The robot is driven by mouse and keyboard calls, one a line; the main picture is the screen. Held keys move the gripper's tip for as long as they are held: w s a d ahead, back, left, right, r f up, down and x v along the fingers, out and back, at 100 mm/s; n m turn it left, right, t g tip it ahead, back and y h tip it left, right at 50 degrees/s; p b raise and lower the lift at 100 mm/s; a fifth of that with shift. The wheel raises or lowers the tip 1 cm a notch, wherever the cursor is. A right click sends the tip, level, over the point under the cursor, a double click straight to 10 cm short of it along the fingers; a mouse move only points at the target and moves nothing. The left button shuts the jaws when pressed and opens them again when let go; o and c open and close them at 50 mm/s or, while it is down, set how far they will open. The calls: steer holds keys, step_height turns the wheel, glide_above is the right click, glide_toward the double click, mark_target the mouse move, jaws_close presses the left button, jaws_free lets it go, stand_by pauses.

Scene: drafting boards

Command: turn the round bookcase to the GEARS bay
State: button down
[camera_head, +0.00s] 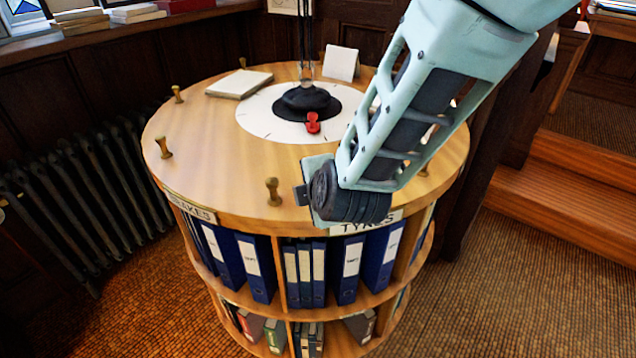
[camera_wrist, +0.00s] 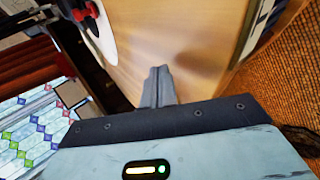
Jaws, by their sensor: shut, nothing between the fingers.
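The round bookcase (camera_head: 215,150) has a pale wooden top with several upright pegs around its rim. The bay label ending in "AKES" (camera_head: 190,206) is at the front left, and the "TYRES" label (camera_head: 366,222) is at the front, partly behind my arm. No GEARS label is visible. My gripper (camera_head: 300,195) is at the front rim, just right of a peg (camera_head: 273,191); whether they touch I cannot tell. In the wrist view the gripper's fingers (camera_wrist: 157,86) are together and empty, against the wooden top (camera_wrist: 195,40). A red pointer (camera_head: 312,123) lies on the white central disc (camera_head: 262,118).
A book (camera_head: 239,83) and a white card (camera_head: 341,63) are on the top, with a black-based stand (camera_head: 306,99) at the centre. Blue binders (camera_head: 257,268) fill the upper shelf. A radiator (camera_head: 80,190) is at left, wooden steps (camera_head: 570,180) at right. Carpet in front is clear.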

steer(key=a+p, duration=0.3)
steer(key=shift+s+a+r+p, duration=0.1)
steer(key=shift+a+r+p, duration=0.15)
steer(key=shift+a+p, duration=0.1)
steer(key=shift+a+f+m+h, duration=0.25)
steer(key=shift+a+m+h, duration=0.05)
steer(key=shift+a, duration=0.15)
steer(key=shift+p, duration=0.35)
